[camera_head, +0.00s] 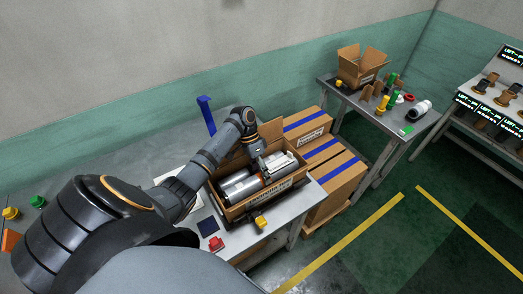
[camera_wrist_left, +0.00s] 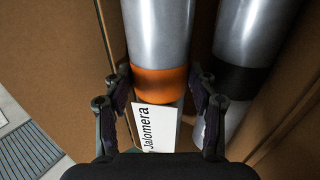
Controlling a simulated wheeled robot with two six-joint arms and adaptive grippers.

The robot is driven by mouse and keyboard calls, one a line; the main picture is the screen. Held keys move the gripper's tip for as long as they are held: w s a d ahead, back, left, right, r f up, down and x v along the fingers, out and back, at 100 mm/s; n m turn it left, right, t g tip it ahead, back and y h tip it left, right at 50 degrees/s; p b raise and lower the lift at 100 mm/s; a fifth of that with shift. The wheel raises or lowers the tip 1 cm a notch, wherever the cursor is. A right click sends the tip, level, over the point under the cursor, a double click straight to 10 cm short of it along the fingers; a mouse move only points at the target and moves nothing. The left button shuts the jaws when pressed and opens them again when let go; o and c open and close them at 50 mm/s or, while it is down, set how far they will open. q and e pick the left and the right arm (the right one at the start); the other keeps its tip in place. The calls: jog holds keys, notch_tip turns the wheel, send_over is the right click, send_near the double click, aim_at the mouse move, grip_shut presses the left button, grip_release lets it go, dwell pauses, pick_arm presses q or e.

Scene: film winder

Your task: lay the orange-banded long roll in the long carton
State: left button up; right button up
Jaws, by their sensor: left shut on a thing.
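The long carton (camera_head: 264,197) stands open on the near table, with long silver rolls in it. My left gripper (camera_wrist_left: 160,82) is shut around the orange-banded long roll (camera_wrist_left: 157,30), one finger on each side at its orange band. A white label reading "Jalomera" lies below the band in the wrist view. A black-banded roll (camera_wrist_left: 247,40) lies parallel, just right of the held roll. In the head view my left gripper (camera_head: 263,163) reaches down into the carton. Whether the held roll touches the carton floor cannot be told. My right gripper is not in view.
Closed cartons with blue tape (camera_head: 322,160) stand right of the table. A red piece (camera_head: 216,244) and a yellow piece (camera_head: 261,222) lie before the long carton. A blue upright (camera_head: 206,115) stands behind. A second table (camera_head: 407,120) holds an open box (camera_head: 361,67) and small parts.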

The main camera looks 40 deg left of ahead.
pick_arm(q)
jog(key=shift+f, duration=0.3)
dwell(0.4)
jog(key=shift+f+b, duration=0.3)
jog(key=shift+f, duration=0.2)
jog(key=o, duration=1.7)
jog(key=shift+c, duration=1.3)
